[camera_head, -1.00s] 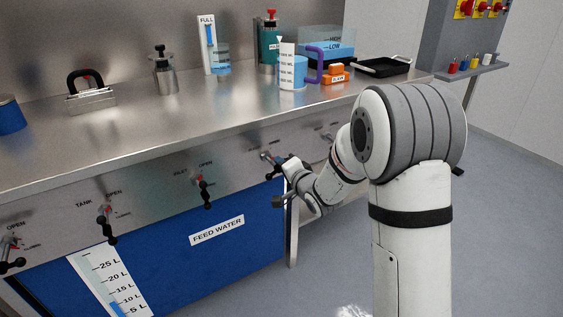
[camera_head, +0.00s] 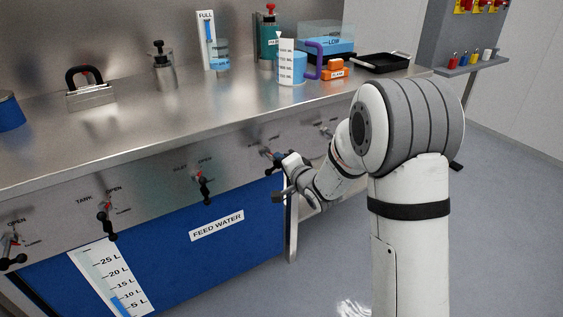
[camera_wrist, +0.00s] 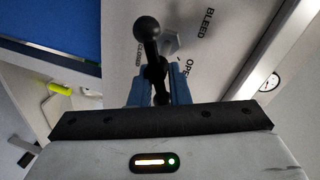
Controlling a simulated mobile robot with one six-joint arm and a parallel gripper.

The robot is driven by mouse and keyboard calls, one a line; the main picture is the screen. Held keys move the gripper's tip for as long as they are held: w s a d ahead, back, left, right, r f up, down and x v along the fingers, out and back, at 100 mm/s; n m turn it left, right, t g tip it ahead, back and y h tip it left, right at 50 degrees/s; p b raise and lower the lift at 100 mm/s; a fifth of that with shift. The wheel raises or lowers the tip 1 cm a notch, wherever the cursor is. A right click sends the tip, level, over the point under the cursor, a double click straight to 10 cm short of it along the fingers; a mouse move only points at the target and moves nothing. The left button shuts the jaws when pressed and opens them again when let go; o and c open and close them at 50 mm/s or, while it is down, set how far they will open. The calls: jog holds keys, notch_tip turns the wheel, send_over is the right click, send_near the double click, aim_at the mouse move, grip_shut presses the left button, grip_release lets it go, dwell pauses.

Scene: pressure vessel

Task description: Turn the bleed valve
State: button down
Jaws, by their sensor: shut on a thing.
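The bleed valve (camera_wrist: 148,32) has a black handle with a ball end. It shows in the wrist view against a grey panel marked BLEED, OPEN and CLOSED. My gripper (camera_wrist: 158,88) has blue fingers shut on the handle, one on each side of it, and the ball end sticks out past them. In the head view my gripper (camera_head: 277,157) is at the front panel under the counter, right of the INLET valve. My wrist hides most of the bleed valve there.
Other valves sit left along the panel: the INLET valve (camera_head: 201,182) and the TANK valve (camera_head: 106,212). The steel counter (camera_head: 210,110) overhangs above, holding a measuring jug (camera_head: 291,68) and a black tray (camera_head: 382,62). A blue FEED WATER tank (camera_head: 180,265) is below. Floor at right is clear.

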jog(key=shift+s+f, duration=0.2)
jog(key=shift+f, duration=0.3)
jog(key=c, duration=1.5)
grip_release()
jog(key=shift+c, duration=0.2)
jog(key=shift+w+r, duration=0.1)
jog(key=shift+r, duration=0.05)
jog(key=shift+r, duration=0.15)
jog(key=p+v, duration=0.1)
jog(key=v, duration=0.6)
jog(key=shift+s+d+p, duration=0.15)
jog(key=shift+s+p, duration=0.15)
jog(key=shift+p, duration=0.05)
jog(key=shift+o, duration=0.3)
